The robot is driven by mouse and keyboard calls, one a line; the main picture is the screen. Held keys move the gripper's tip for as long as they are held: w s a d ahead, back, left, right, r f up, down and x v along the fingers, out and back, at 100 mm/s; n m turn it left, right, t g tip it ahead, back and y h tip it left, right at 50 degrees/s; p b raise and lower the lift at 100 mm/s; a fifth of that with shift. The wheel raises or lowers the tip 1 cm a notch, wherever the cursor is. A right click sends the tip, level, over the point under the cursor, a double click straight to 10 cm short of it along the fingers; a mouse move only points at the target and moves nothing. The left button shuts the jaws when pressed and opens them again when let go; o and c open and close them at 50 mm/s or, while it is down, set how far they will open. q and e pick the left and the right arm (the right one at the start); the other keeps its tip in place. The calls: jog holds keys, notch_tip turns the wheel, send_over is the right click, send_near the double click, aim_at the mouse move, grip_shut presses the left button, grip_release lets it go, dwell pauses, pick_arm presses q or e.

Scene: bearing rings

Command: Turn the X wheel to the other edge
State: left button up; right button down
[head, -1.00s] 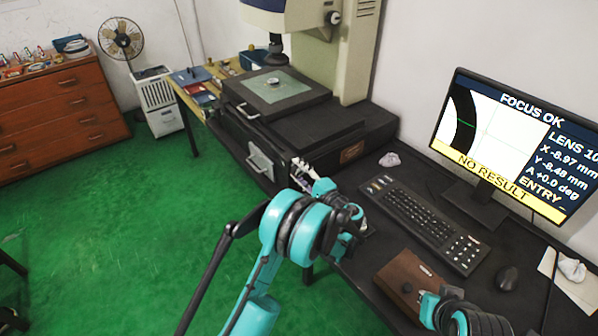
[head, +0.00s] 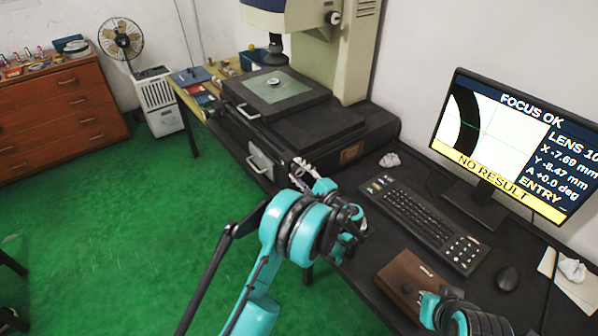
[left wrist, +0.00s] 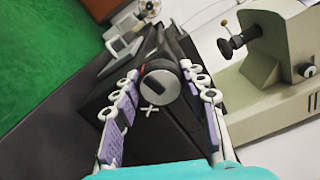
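The X wheel (left wrist: 160,82), a round dark knob with a silver face and a black bar mark, sits on the dark machine front in the left wrist view. A white X mark (left wrist: 150,110) is below it. My left gripper (left wrist: 160,74) has one finger on each side of the wheel, its tips against the rim. In the head view the left gripper (head: 303,169) is at the front right corner of the measuring machine (head: 290,125); the wheel is hidden there. The monitor (head: 515,140) reads X -7.69 mm, Y -8.47 mm, FOCUS OK and NO RESULT.
A small ring (head: 272,82) lies on the stage's glass plate (head: 285,92) under the lens. Green floor is free at left.

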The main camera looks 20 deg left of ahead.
pick_arm(q)
jog(key=o, duration=0.3)
jog(key=v, duration=1.2)
dwell(1.0)
